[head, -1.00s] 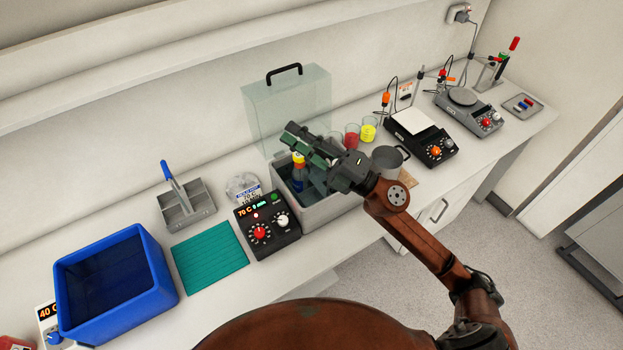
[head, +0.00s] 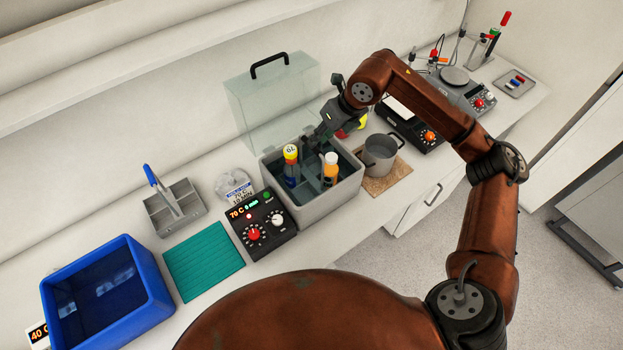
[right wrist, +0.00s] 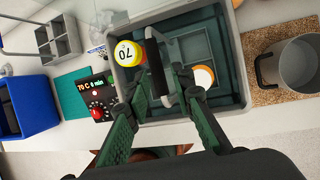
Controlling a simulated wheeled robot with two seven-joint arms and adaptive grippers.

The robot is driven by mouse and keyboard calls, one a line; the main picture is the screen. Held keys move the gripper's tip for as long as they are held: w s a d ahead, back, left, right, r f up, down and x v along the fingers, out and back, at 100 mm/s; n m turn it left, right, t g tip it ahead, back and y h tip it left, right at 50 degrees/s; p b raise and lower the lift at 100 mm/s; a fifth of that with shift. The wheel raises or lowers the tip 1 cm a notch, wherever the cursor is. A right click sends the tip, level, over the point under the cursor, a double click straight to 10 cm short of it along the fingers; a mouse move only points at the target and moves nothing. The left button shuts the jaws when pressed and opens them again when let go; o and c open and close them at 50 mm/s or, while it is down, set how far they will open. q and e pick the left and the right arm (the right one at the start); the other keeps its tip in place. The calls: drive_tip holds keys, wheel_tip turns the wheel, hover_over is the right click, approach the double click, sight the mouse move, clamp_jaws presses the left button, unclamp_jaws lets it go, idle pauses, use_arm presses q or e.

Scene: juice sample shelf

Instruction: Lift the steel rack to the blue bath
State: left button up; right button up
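My right gripper (head: 318,139) points down into the grey bath behind these bottles. In the right wrist view its green fingers (right wrist: 166,84) lie around the grey upright piece; whether they press on it is unclear. The blue bath (head: 152,292) stands at the far left. My left gripper is out of view.
A clear lid (head: 270,98) with a black handle stands behind the grey bath. A 70 C control box (head: 262,228), teal mat (head: 203,268) and grey divided tray (head: 175,213) with blue handle lie between the baths. A steel pot (head: 380,157) stands right of the grey bath.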

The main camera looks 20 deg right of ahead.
drive_tip(key=shift+a+p+x, duration=0.2)
drive_tip(key=shift+p+x, duration=0.5)
drive_tip(key=shift+x, duration=1.9)
drive_tip(key=shift+r, duration=0.1)
clamp_jaws()
drive_tip(key=shift+w+r, duration=0.1)
drive_tip(key=shift+r, duration=0.05)
